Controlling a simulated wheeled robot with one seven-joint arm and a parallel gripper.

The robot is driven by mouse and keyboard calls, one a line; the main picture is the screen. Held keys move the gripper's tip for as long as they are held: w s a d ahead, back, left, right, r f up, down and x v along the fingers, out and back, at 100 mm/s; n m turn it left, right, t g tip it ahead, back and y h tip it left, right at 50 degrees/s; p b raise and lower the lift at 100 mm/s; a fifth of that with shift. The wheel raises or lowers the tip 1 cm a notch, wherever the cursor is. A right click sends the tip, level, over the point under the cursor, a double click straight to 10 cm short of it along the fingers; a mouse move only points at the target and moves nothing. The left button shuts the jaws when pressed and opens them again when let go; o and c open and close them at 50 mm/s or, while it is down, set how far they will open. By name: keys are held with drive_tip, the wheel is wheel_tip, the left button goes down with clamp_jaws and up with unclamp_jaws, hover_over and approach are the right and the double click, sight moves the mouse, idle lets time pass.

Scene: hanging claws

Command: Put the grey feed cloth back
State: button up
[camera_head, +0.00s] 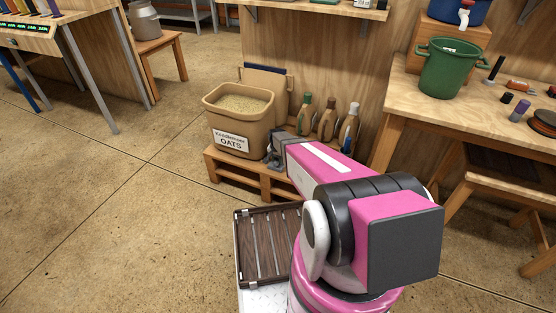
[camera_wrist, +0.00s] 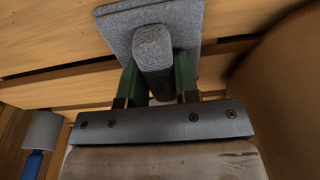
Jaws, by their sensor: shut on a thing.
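The grey feed cloth (camera_wrist: 194,22) fills the top middle of the wrist view, with a flat part and a thick raised ridge. My gripper (camera_wrist: 157,78) has its green fingers on either side of that ridge and is shut on it. The wooden slats are behind the cloth; I cannot tell whether it touches them. In the head view my gripper (camera_head: 275,154) is low beside the right side of the oats bin, over the pallet. The cloth is not clearly visible there, hidden by my arm.
The tan oats bin (camera_head: 236,141) stands on a wooden pallet (camera_head: 226,170). Several bottles (camera_head: 327,119) stand right of it by the wall. A dark slatted tray (camera_head: 262,250) is near me. A workbench with a green bucket (camera_head: 448,72) is right.

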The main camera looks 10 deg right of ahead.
sight(277, 160)
drive_tip(key=shift+f, duration=0.1)
drive_tip(key=o, duration=0.9)
drive_tip(key=shift+c, duration=0.2)
wheel_tip(277, 160, up, 12)
drive_tip(key=s, duration=0.1)
drive_tip(key=s+r+n, duration=0.3)
drive_tip(key=s+r, duration=0.4)
drive_tip(key=s, duration=0.4)
drive_tip(key=s+r+n+g, duration=0.1)
drive_tip(key=s+r+n, duration=0.2)
drive_tip(key=s+r, duration=0.5)
drive_tip(key=s, duration=0.4)
drive_tip(key=shift+s+n+y, duration=0.15)
drive_tip(key=shift+n+y, duration=0.25)
